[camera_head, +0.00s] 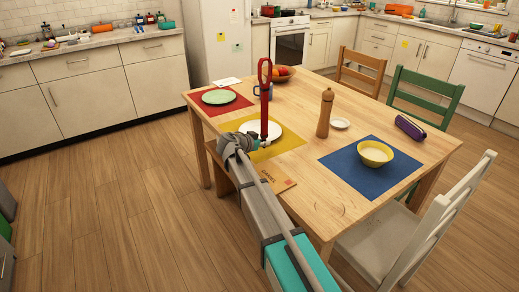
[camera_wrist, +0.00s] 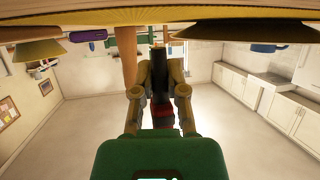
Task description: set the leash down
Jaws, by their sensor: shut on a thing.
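The leash (camera_head: 264,98) is red with a loop at its upper end. In the head view it stands roughly upright in front of the white plate (camera_head: 262,129) on the yellow placemat (camera_head: 290,141). My gripper (camera_head: 261,142) is at its lower end, low by the near-left side of the placemat. In the wrist view, which looks upside down, my gripper (camera_wrist: 159,75) is shut on a dark and red part of the leash (camera_wrist: 161,112). The table side of the scene is close at the top there. I cannot tell whether the leash touches the placemat.
A yellow bowl (camera_head: 375,153) is on the blue placemat (camera_head: 347,168). A purple case (camera_head: 410,128) lies at the right edge.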

